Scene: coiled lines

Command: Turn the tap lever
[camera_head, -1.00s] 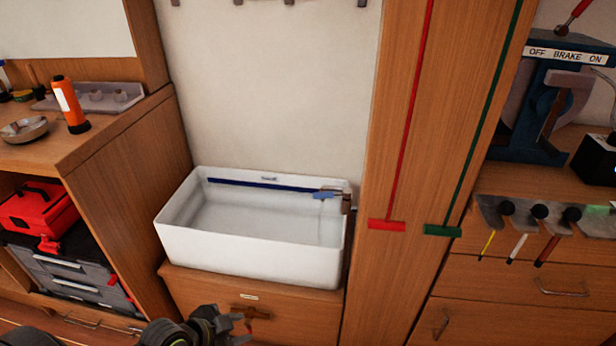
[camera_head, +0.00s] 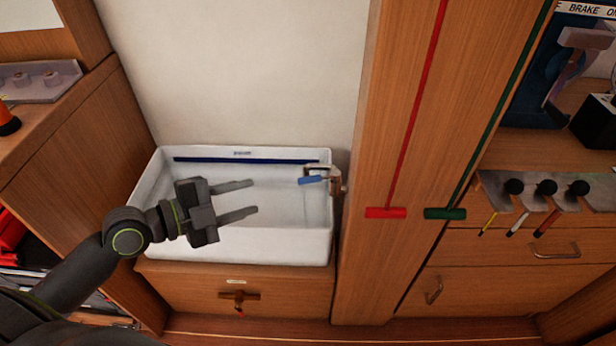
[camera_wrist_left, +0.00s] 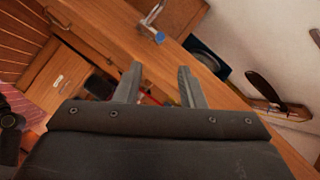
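The tap (camera_head: 336,180) is a brownish metal fitting at the right end of the white sink (camera_head: 230,245). Its blue lever (camera_head: 311,180) points left over the basin. My left gripper (camera_head: 253,197) is open and empty, in front of the basin in the head view, with its fingers pointing right toward the lever. A clear gap shows between fingertips and lever. In the left wrist view, the blue lever (camera_wrist_left: 159,37) appears beyond the spread fingers (camera_wrist_left: 160,70), near the top. My right gripper is not in view.
A wooden post with a red line handle (camera_head: 386,213) and a green line handle (camera_head: 444,213) stands right of the tap. A wooden cabinet (camera_head: 75,140) flanks the sink on the left. A turn handle (camera_head: 239,295) sits below the sink.

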